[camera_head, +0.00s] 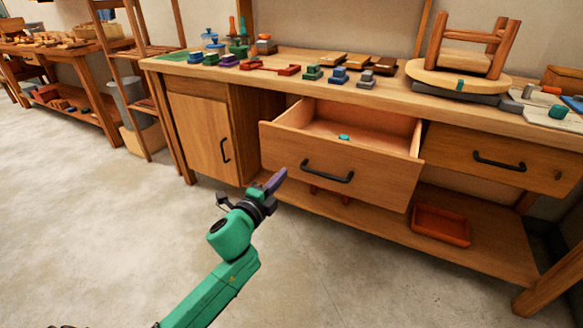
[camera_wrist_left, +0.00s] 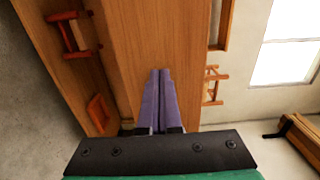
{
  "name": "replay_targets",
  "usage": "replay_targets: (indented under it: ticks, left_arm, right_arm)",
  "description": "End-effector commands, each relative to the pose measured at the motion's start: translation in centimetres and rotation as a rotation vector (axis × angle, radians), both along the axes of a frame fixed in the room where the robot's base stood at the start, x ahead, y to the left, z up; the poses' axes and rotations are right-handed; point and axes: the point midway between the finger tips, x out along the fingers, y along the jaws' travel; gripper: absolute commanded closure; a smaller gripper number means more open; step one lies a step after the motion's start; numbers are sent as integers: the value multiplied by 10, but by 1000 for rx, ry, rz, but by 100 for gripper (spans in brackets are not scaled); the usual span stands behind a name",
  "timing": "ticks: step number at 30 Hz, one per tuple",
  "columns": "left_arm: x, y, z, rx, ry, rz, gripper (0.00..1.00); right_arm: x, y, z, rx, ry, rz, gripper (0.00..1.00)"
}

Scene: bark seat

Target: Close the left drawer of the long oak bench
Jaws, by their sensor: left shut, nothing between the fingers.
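The long oak bench (camera_head: 330,88) runs along the wall. Its left drawer (camera_head: 380,188) is pulled out, with a dark bar handle (camera_head: 327,176) on its front and a small teal object (camera_head: 344,137) inside. My left gripper (camera_head: 280,177) has purple fingers and is shut and empty. It shows in front of the lower left part of the drawer front; I cannot tell whether it touches. In the left wrist view its fingertips (camera_wrist_left: 160,72) are together, pointing at a broad wooden panel (camera_wrist_left: 150,30). My right gripper is not in view.
The right drawer (camera_head: 505,157) is shut. A cupboard door (camera_head: 200,135) is closed at the left. An orange-red tray (camera_head: 441,225) sits on the lower shelf. Several small blocks and a stool (camera_head: 467,62) stand on the bench top. The floor (camera_head: 120,220) in front is clear.

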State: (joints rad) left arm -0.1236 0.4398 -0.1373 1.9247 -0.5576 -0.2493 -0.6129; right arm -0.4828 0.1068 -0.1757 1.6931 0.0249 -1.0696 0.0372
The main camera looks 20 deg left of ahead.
Motion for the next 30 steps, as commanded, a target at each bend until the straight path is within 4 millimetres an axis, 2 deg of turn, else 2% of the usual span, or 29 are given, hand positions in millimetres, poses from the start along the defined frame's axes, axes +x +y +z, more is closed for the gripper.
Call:
replay_targets:
  ticks: [1,6,10,30]
  left_arm:
    - [12,0,1,0,-3,1,100]
    - [47,-3,-1,-2,-2,1,100]
    - [63,-4,-1,-3,0,0,100]
    - [73,-5,0,-3,0,0,100]
  right_arm:
    - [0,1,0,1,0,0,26]
    - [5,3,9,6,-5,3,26]
    - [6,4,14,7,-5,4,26]
    - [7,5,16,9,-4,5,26]
